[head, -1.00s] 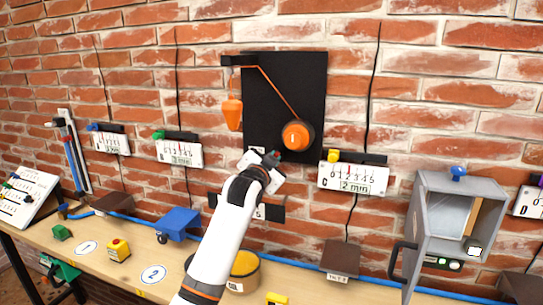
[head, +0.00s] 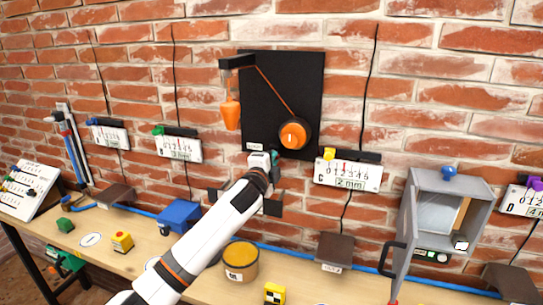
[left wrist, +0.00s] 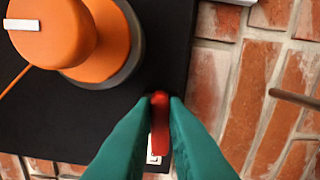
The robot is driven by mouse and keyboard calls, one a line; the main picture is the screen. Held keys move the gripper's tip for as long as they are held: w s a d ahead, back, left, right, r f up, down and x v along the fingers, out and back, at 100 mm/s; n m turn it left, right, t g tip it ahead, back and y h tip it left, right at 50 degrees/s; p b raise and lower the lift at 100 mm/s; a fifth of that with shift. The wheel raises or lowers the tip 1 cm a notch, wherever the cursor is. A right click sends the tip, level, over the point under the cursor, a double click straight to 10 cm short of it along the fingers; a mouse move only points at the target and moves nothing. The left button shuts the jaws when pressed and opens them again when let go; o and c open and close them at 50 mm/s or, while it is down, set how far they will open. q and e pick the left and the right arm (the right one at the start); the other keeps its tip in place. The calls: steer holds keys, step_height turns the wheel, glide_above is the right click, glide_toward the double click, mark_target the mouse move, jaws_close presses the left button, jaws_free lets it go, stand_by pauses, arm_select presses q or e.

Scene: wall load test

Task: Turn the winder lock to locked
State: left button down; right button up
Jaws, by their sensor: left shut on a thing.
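The winder (head: 294,134) is an orange drum with a knob on a black wall board (head: 262,80). An orange cord runs from it to a hanging orange weight (head: 231,115). My left gripper (head: 274,158) is at the lower edge of the board, just below and left of the drum. In the left wrist view its green fingers (left wrist: 160,105) are shut on a red lever (left wrist: 160,125), which I take for the winder lock. The large orange knob (left wrist: 55,30) shows at upper left there. The lever's far end and its label are mostly hidden. My right gripper is not in view.
Scale C (head: 348,175) hangs on the wall right of the board. A grey box with an open door (head: 440,215) stands further right.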

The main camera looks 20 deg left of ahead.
arm_select(q)
steer(key=shift+m, duration=0.6)
steer(key=shift+f, duration=0.1)
steer(key=c, duration=1.4)
jaws_free()
steer(key=shift+c, duration=0.2)
steer(key=s+b, duration=0.2)
steer(key=s, duration=1)
steer(key=shift+a+b, duration=0.15)
steer(key=shift+b, duration=0.25)
